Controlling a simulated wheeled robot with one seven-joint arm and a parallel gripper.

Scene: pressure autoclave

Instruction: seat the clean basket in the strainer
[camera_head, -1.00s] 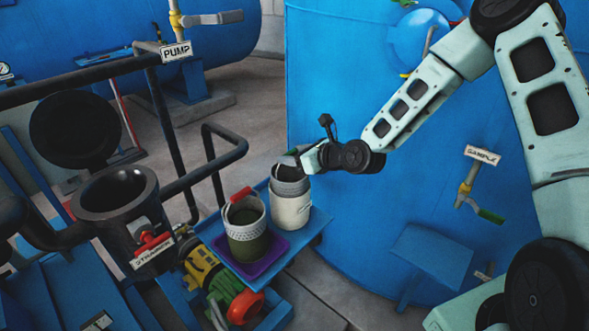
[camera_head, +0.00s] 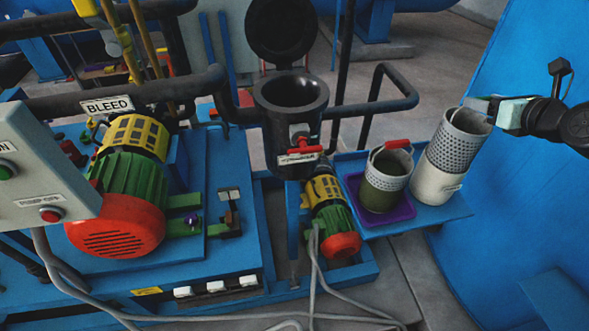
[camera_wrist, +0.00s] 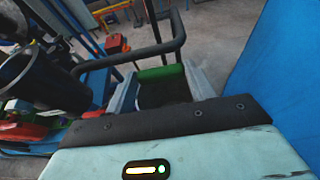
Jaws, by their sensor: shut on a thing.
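The clean basket (camera_head: 459,142) is a grey perforated cylinder, tilted slightly, at the right of the head view. Its lower end is still in or at the mouth of a white container (camera_head: 436,185). My gripper (camera_head: 484,106) is shut on it at its top rim. In the wrist view a green handle (camera_wrist: 160,73) and a dark opening show between my fingers (camera_wrist: 160,90). The strainer (camera_head: 291,115) is a black open-topped pot with a red valve handle, left of the basket. Its round lid (camera_head: 281,30) stands open behind it. The strainer's inside bottom is hidden.
Another basket (camera_head: 391,165), with a red handle, stands in a green-filled container on a purple tray (camera_head: 400,216), between strainer and clean basket. A black pipe rail (camera_head: 395,105) rises behind them. A blue tank (camera_head: 540,200) is close on the right.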

